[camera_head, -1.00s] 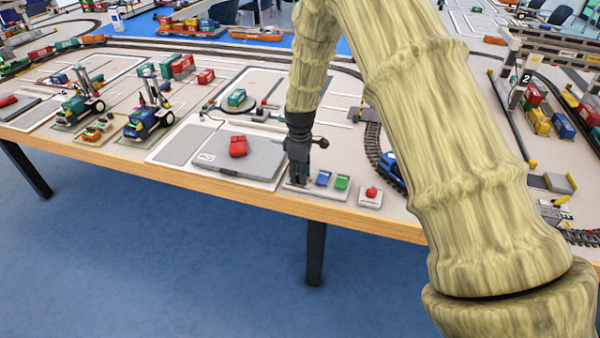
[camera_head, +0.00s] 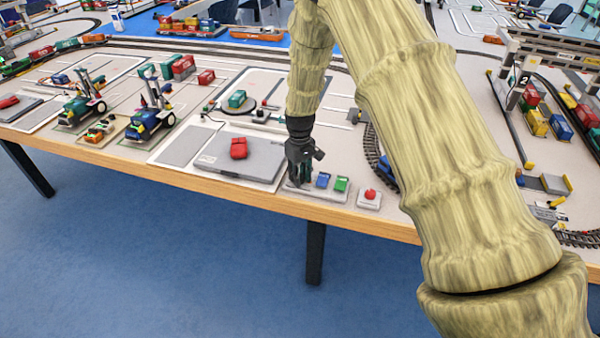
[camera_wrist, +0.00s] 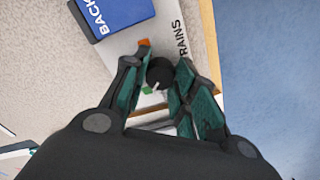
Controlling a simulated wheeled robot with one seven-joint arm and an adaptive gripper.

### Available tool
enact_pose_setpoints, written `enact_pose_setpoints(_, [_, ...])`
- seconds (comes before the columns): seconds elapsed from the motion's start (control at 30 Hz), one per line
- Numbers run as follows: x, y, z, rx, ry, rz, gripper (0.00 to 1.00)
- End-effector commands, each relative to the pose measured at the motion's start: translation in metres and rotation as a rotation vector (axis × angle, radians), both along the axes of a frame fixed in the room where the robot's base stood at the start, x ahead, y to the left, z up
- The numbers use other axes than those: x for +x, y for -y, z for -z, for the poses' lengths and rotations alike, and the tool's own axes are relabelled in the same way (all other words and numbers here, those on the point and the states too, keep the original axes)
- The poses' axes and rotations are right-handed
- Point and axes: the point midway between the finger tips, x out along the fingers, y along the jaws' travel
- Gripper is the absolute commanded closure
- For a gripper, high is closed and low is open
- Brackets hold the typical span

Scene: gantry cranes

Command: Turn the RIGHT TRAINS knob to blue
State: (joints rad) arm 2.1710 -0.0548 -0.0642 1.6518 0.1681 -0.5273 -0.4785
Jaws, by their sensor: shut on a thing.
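The TRAINS panel is a light plate (camera_wrist: 168,30) with the word TRAINS along one side in the wrist view. Its round black knob (camera_wrist: 160,73) has a white pointer line facing the lower left, towards a green mark (camera_wrist: 147,91). An orange mark (camera_wrist: 144,43) lies above the knob. I cannot see a blue mark. My gripper (camera_wrist: 161,78) is shut on the knob, one finger on each side. In the head view my gripper (camera_head: 304,180) points down at the left end of the panel (camera_head: 335,195), hiding the knob.
A blue BACK button (camera_wrist: 112,12) stands close to the knob; it also shows in the head view (camera_head: 323,180) beside a green button (camera_head: 341,184). A red button box (camera_head: 369,198) stands to the right. A grey pad (camera_head: 255,165) with a red block lies left. The table edge is close.

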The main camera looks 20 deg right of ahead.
Motion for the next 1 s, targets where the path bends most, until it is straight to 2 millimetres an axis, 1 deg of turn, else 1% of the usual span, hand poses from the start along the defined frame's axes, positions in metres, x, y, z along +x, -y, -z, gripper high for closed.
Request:
enact_pose_setpoints(0.03, [0.001,0.0008,-0.0023,-0.001,0.003,0.044,0.96])
enact_pose_setpoints(0.3, [0.0012,0.0014,-0.002,-0.002,0.003,0.3,0.96])
enact_pose_setpoints(0.6, [0.0017,0.0011,-0.0022,-0.001,0.004,0.549,0.96])
enact_pose_setpoints(0.8, [0.0019,0.0015,-0.0022,-0.001,0.004,0.665,0.96])
enact_pose_setpoints(1.0, [0.0021,0.0018,-0.002,-0.001,0.005,0.733,0.96])
